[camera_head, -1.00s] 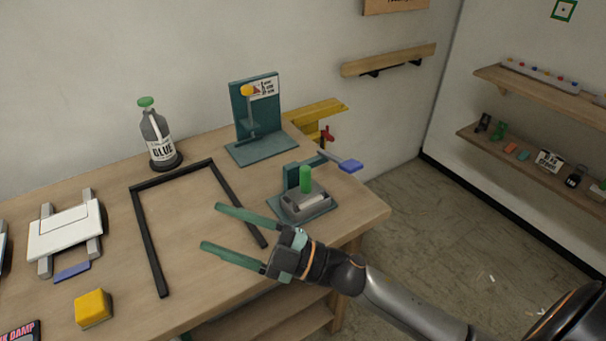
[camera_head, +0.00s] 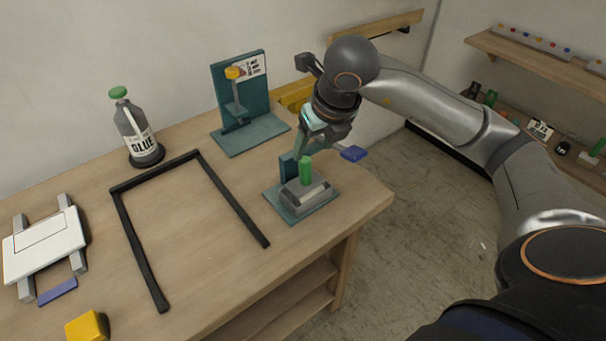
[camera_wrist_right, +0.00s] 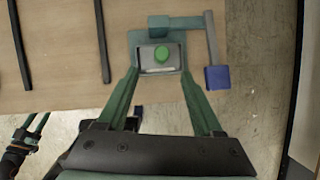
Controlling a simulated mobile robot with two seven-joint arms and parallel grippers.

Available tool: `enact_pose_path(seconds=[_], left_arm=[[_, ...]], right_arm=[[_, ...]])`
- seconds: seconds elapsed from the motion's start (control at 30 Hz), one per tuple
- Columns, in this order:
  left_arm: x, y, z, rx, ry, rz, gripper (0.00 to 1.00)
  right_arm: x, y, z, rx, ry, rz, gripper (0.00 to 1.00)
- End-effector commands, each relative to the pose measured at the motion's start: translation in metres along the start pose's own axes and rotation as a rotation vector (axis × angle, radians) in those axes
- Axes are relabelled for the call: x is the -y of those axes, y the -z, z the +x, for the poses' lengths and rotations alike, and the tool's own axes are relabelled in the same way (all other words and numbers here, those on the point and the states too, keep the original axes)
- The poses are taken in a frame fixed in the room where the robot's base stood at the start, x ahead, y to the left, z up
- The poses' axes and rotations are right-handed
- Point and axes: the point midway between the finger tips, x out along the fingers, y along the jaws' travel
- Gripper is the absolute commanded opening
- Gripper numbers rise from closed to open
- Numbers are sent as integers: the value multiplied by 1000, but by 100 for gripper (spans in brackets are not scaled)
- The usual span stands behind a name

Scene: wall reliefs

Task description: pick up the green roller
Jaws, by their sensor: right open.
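The green roller (camera_head: 306,170) is an upright green cylinder on a grey block in a teal-based press (camera_head: 293,214) near the table's right edge. In the right wrist view the roller (camera_wrist_right: 161,54) shows from above as a round green top. My right gripper (camera_head: 304,148) points down just above and behind it in the head view, partly hidden by its own wrist. In the wrist view its open fingers (camera_wrist_right: 160,74) lie on either side of the press's near edge, with the roller ahead between their lines. My left gripper (camera_wrist_right: 34,124) shows small at lower left, fingers apart.
The press's blue-ended lever (camera_head: 353,153) sticks out right of my right gripper. A teal upright stand (camera_head: 240,95) is behind. A black frame (camera_head: 137,246) lies left, with a glue bottle (camera_head: 134,130) beyond it. The table between frame and press is clear.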

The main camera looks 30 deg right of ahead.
Motion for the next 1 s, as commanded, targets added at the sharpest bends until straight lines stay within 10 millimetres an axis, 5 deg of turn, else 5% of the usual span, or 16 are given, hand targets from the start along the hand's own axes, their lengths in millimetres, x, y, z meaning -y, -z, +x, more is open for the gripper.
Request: enact_pose_path(seconds=[0.2,0.7,1.0], left_arm=[[0,2,-3,2,0,-1,50],[-1,11,-11,2,0,-1,50],[-1,11,-11,2,0,-1,50]], right_arm=[[-1,1,38,-6,-4,-1,68],[2,-4,93,-5,-7,-3,68],[2,-4,100,-2,-7,-3,68]])
